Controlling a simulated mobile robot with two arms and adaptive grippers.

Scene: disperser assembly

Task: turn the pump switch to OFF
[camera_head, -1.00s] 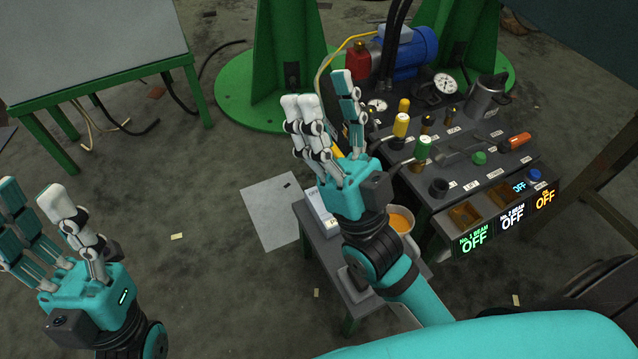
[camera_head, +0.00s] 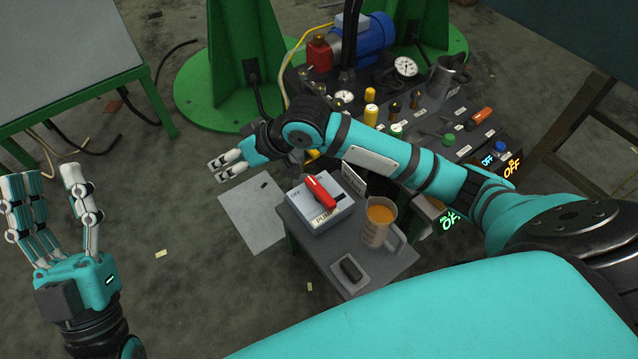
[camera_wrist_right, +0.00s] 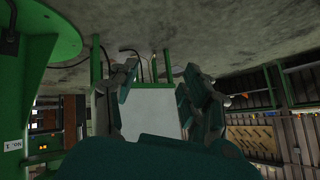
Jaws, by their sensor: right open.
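The pump switch is a light grey box (camera_head: 306,211) with a red lever (camera_head: 321,191), standing on a small side table. The lever lies slantwise across the top of the box. Its front label reads PUMP; the smaller marks are too small to read surely. My right gripper (camera_head: 228,164) is open and empty, beyond and to the left of the box, apart from it. In the right wrist view its spread fingers (camera_wrist_right: 160,85) hold nothing, and the switch is not seen. My left gripper (camera_head: 50,210) is open and empty over the floor at far left.
A beaker of orange liquid (camera_head: 378,222) and a dark object on a pale plate (camera_head: 352,270) share the small table (camera_head: 394,266). My right forearm crosses above, between the box and the control panel (camera_head: 478,150). A paper sheet (camera_head: 250,222) lies on the floor.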

